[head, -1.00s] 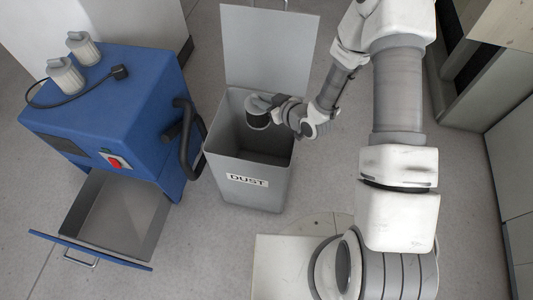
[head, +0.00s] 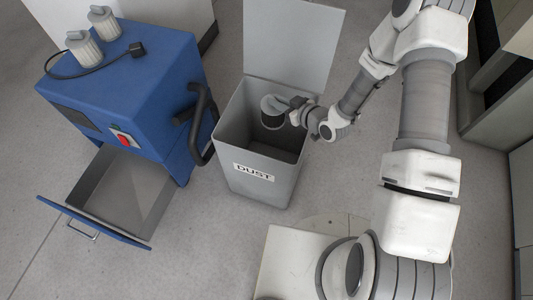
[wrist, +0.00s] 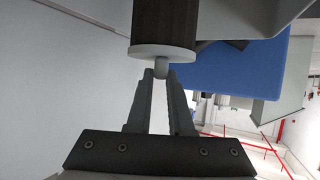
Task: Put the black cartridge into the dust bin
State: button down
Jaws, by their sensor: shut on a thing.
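The black cartridge (head: 271,121) has a dark body and pale grey end caps. It hangs at the mouth of the grey dust bin (head: 252,186), which is labelled DUST and has its lid (head: 293,45) raised at the back. My gripper (head: 290,106) is shut on the cartridge and reaches over the bin from the right. In the wrist view, the fingers (wrist: 161,75) pinch a small knob on the pale cap of the cartridge (wrist: 163,27). The bin's inner floor is mostly in shadow.
A blue machine (head: 125,95) stands left of the bin, with two pale-ribbed cartridges (head: 83,48) and a black cable on top. Its lower drawer (head: 118,195) is pulled out. A black handle (head: 200,125) sticks out towards the bin. Grey cabinets stand at the right.

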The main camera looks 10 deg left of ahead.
jog(key=shift+f+b, duration=0.3)
jog(key=shift+f, duration=0.55)
jog(key=c, duration=0.7)
grip_release()
jog(key=shift+c, duration=0.2)
jog(key=p+v, duration=0.3)
jog(key=v, duration=1.4)
jog(key=shift+d+p, duration=0.2)
jog(key=shift+p, duration=0.2)
jog(key=shift+s, duration=0.1)
